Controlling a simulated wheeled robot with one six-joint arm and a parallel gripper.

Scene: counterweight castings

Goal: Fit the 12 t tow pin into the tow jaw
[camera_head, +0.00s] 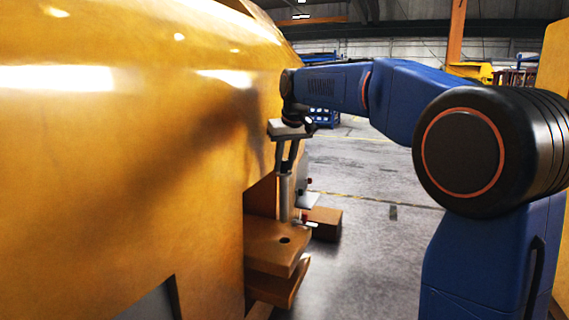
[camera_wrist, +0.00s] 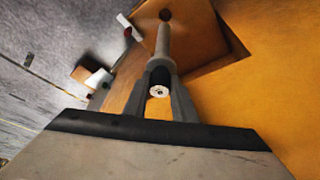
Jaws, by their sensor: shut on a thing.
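The tow pin (camera_head: 285,190) is a slim grey cylinder, held upright. My gripper (camera_head: 287,165) is shut on its upper part; in the wrist view the fingers (camera_wrist: 160,78) close on the pin's dark upper part, with its pale round end facing the camera. The pin's shaft (camera_wrist: 163,45) runs away from the camera there. The tow jaw (camera_head: 272,240) is an orange-brown fork of two plates with a gap between. A dark round hole shows bare in its upper plate. The pin's lower end is above or behind that hole; the exact gap cannot be told.
A large glossy yellow casting (camera_head: 120,140) fills the left, close beside my gripper. A small light plate (camera_head: 308,200) with red knobs and a brown block (camera_head: 324,222) are just right of the jaw. Open grey floor (camera_head: 370,225) lies further right.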

